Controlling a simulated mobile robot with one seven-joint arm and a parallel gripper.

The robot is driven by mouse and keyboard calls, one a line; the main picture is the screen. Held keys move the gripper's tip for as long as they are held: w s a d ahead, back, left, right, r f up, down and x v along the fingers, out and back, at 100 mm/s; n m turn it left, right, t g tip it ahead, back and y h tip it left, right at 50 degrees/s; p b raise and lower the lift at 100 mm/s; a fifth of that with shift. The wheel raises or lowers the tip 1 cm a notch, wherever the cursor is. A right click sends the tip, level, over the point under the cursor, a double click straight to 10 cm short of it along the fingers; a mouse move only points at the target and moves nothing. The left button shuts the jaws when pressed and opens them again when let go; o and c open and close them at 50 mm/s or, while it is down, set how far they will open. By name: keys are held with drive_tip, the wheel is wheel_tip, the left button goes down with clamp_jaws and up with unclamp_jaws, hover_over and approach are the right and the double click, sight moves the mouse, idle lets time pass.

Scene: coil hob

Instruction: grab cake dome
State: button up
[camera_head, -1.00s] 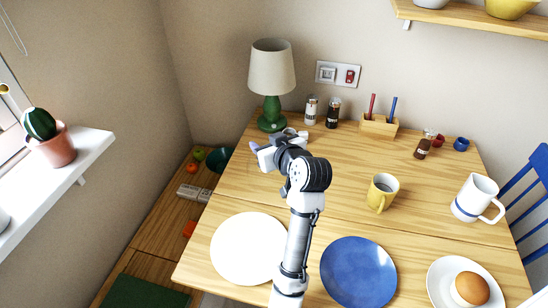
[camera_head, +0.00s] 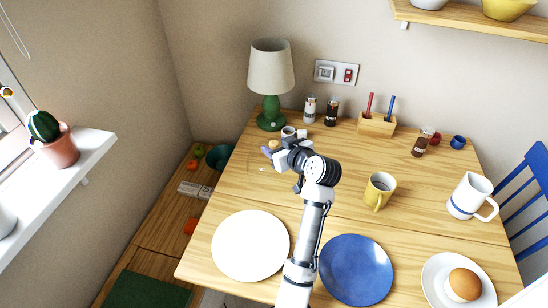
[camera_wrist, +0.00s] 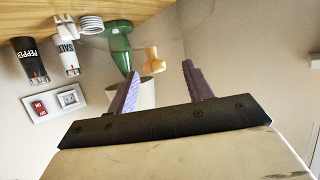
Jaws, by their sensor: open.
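A tan, wooden-looking knob (camera_wrist: 153,62) shows between and beyond my fingers in the wrist view. It also shows as a small tan spot (camera_head: 273,145) beside my gripper in the head view. It appears to be the handle of the cake dome; the dome's clear body is barely visible against the table, and my arm hides part of that area. My gripper (camera_wrist: 161,70) is open, its two purple fingers apart with nothing held. In the head view my gripper (camera_head: 267,152) is over the table's back left, close to the knob; I see no clear contact.
A yellow mug (camera_head: 380,190) is to the right. White (camera_head: 250,245) and blue (camera_head: 355,270) plates lie in front. The table's middle is fairly clear.

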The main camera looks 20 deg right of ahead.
sight(275, 144)
drive_tip(key=shift+w+p, duration=0.35)
drive_tip(key=shift+w, duration=0.1)
drive_tip(key=x, duration=0.2)
drive_tip(key=p+x, duration=0.1)
drive_tip(key=x, duration=0.1)
drive_tip(key=shift+w+d+f+p, duration=0.1)
drive_tip(key=shift+d+f+p, duration=0.1)
drive_tip(key=shift+f+p, duration=0.1)
clamp_jaws()
drive_tip(key=shift+r, duration=0.1)
